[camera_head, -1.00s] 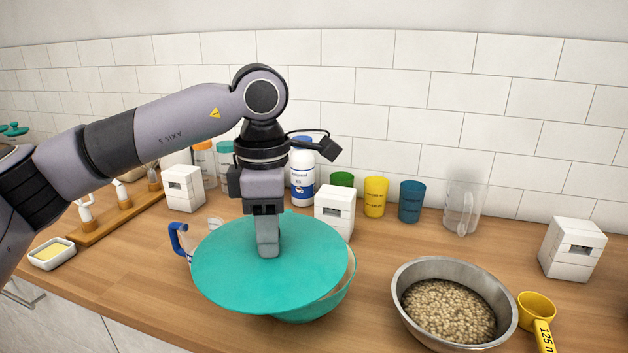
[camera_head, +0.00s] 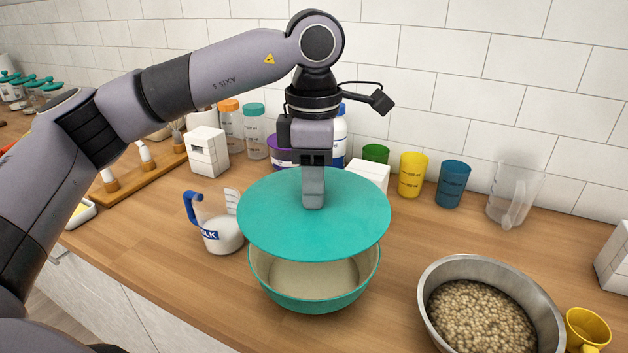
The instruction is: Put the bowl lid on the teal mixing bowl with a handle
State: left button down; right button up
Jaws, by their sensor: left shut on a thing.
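The bowl lid (camera_head: 270,225) is a flat teal disc, held roughly level above the bowl. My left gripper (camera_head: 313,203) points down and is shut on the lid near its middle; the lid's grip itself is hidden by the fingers. The teal mixing bowl (camera_head: 312,297) stands on the counter below, its pale inside showing in front of the lid's near edge. A gap shows between the lid and the bowl's near rim. The lid hides the bowl's far rim, and I cannot make out the bowl's handle. My right gripper is not in view.
A milk jug with a blue handle (camera_head: 219,235) stands close to the bowl's left. A metal bowl of grains (camera_head: 436,338) and a yellow scoop (camera_head: 588,325) are at right. Cups and bottles line the wall behind. The wooden counter (camera_head: 180,275) is clear at front left.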

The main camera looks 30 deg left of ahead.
pick_arm(q)
jog(key=shift+f+b, duration=2.25)
jog(key=shift+f, duration=0.85)
jog(key=shift+f+b, duration=0.8)
jog(key=shift+f, duration=0.15)
dwell(0.4)
jog(key=shift+c, duration=2)
grip_release()
jog(key=shift+r, duration=0.15)
jog(key=shift+r+p, duration=2.6)
jog(key=shift+r, duration=0.85)
